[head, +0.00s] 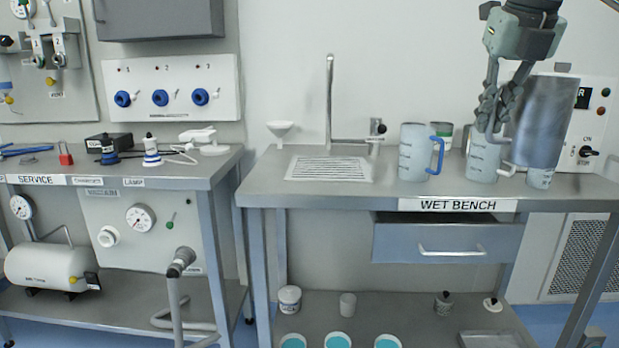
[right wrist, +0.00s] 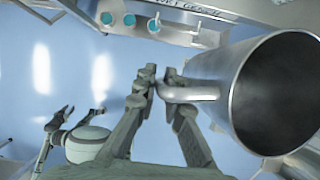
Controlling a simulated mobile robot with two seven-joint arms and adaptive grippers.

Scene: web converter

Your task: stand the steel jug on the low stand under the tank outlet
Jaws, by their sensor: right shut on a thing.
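The steel jug (head: 543,118) is a shiny grey cylinder at the right of the head view, held above the wet bench, roughly upright. My right gripper (head: 489,120) is shut on its handle, left of the body. In the right wrist view the jug (right wrist: 225,95) shows its dark open mouth, and the handle sits between the fingertips (right wrist: 158,88). In that view a grey-green gripper, seemingly my left one (right wrist: 80,115), shows small over the blue floor with its fingers apart. I cannot make out the low stand or tank outlet.
Graduated jugs (head: 413,155) stand on the wet bench (head: 330,192), some behind my right gripper and the steel jug. A tall tap (head: 330,100) and drain grille (head: 330,168) are left of them.

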